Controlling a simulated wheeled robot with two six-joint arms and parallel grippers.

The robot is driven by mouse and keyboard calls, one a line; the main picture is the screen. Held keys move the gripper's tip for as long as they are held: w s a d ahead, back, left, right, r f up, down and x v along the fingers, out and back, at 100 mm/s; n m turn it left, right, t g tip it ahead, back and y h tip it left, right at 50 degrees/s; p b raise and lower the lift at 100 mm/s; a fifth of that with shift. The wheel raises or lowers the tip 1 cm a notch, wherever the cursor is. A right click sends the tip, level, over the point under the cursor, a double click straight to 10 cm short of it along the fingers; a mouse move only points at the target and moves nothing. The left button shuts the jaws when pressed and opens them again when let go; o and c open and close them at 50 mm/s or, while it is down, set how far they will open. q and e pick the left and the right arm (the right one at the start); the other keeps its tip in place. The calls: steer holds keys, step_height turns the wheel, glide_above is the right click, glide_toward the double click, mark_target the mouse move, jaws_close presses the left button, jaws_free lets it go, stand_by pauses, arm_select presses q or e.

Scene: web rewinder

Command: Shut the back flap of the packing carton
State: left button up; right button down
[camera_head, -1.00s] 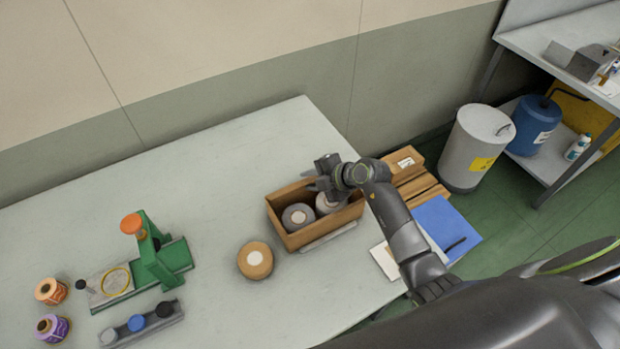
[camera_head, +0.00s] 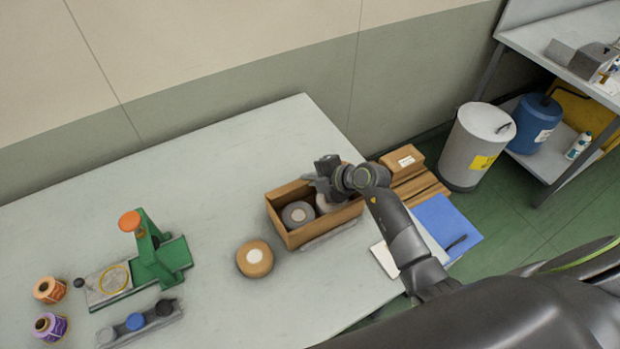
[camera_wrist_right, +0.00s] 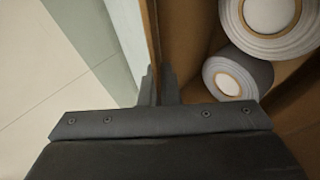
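The packing carton (camera_head: 306,236) is an open brown box on the table, holding two grey-and-white rolls. Its back flap (camera_head: 287,193) stands up along the rear side. In the right wrist view the flap (camera_wrist_right: 151,35) shows as a thin brown edge. My right gripper (camera_head: 323,182) is over the carton's rear right part, partly hiding one roll. In the wrist view its fingers (camera_wrist_right: 157,86) are close together with the brown board between them. The rolls (camera_wrist_right: 236,77) lie to the right of the fingers. My left gripper is not in view.
A green fixture (camera_head: 158,256) and small spools (camera_head: 50,290) are farther left. A small brown box (camera_head: 402,160) and a blue folder (camera_head: 445,224) lie to the right. The table behind the carton is clear.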

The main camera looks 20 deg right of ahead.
steer(key=shift+s+f, duration=0.1)
steer(key=c, duration=1.6)
jaws_free()
steer(key=shift+c, duration=0.2)
step_height(320, 180, up, 10)
steer(key=shift+b, duration=0.4)
